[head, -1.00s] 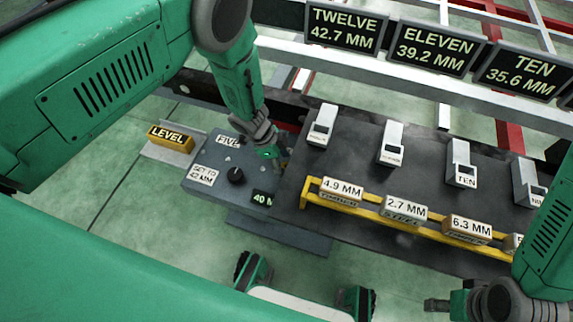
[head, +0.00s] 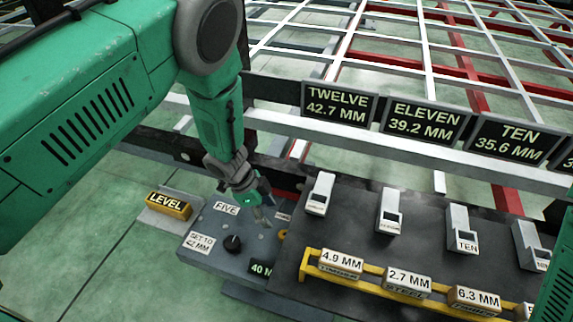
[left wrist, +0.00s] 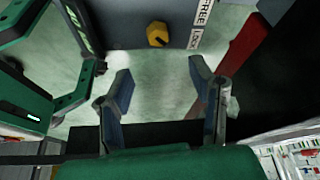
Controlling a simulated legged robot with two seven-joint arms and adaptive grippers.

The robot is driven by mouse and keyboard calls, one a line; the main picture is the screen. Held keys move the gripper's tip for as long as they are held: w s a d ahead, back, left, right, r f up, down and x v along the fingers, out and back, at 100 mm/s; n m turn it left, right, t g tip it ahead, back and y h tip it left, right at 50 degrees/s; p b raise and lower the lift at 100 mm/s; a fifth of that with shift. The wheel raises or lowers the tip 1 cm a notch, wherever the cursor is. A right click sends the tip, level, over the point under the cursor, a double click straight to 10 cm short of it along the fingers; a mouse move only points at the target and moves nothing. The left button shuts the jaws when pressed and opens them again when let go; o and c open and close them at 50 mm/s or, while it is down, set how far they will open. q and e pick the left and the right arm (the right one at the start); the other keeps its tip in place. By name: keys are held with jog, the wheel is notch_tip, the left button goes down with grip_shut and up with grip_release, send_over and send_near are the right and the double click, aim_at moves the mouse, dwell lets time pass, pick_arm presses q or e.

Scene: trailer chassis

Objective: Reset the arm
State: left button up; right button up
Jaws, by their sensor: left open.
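My left arm comes in from the upper left of the head view. Its gripper (head: 261,215) is above the grey control panel (head: 205,245), between the FIVE label (head: 226,208) and a yellow knob (head: 283,235). In the left wrist view the two fingers (left wrist: 161,88) are spread apart with nothing between them. The yellow knob (left wrist: 158,35) lies beyond the fingertips, apart from them, beside the FREE and LOCK labels (left wrist: 200,25). Part of my right arm (head: 553,285) shows at the lower right edge; its gripper is out of view.
A black dial (head: 232,243) and a green display (head: 261,269) are on the panel. A yellow LEVEL block (head: 168,206) stands to its left. Labelled blocks (head: 341,263) sit on a yellow rack to the right. The trailer frame (head: 430,158) with hanging signs (head: 338,103) runs behind.

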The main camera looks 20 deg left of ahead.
pick_arm(q)
jog(key=shift+s, duration=0.1)
jog(key=s+a+n+y, duration=0.1)
jog(key=s+a+n, duration=0.3)
jog(key=s, duration=0.5)
jog(key=s+a+n+y, duration=0.2)
jog(key=s+n, duration=0.4)
jog(key=s, duration=0.3)
jog(key=s+a+n+y, duration=0.1)
jog(key=s+a+n, duration=0.3)
jog(key=s, duration=0.5)
notch_tip(320, 180, up, 18)
jog(key=n+p, duration=0.1)
jog(key=p, duration=1.7)
jog(key=shift+s+d, duration=0.15)
jog(key=shift+d, duration=0.2)
